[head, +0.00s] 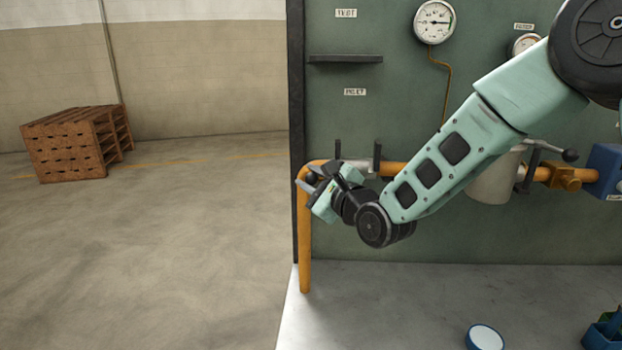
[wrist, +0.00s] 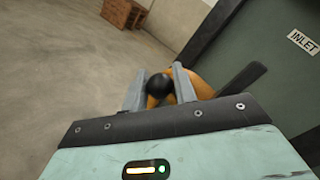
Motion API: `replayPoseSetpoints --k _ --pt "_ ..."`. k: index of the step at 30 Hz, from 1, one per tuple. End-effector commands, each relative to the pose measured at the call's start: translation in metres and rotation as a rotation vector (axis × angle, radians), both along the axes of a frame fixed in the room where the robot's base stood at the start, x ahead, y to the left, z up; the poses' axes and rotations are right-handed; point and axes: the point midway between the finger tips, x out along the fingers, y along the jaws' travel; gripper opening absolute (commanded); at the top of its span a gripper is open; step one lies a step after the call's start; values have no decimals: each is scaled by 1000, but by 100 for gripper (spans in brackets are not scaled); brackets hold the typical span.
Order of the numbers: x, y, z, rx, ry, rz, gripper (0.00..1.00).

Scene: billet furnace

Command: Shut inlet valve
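The inlet valve sits on the orange pipe (head: 304,240) at the panel's left edge, below the small inlet label (head: 355,92). The label also shows in the wrist view (wrist: 303,41). A black ball knob (wrist: 160,85) lies between my gripper's two grey fingers in the wrist view. In the head view the knob (head: 311,178) shows between the fingers too. My gripper (head: 314,177) looks open around it, with little room on each side; firm contact is not visible. My gripper and wrist hide most of the valve body and lever.
The green panel (head: 400,235) stands behind, with a dark left edge post (head: 296,120). A small shelf (head: 345,59) and a gauge (head: 435,22) are above. Dark upright brackets stand close by the pipe. The floor at left is clear up to a wooden pallet stack (head: 65,148).

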Motion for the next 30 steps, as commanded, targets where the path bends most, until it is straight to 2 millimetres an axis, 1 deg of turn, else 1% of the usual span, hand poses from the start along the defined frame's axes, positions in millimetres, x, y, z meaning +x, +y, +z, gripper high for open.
replayPoseSetpoints --k 2,10,14,20,30 --pt "0 0 -1 0 2 0 0" --pt "0 0 -1 6 4 -1 0" --pt "0 -1 0 36 3 0 0" --pt "0 -3 6 140 0 -2 0" --pt "0 -8 28 372 -8 -1 0"
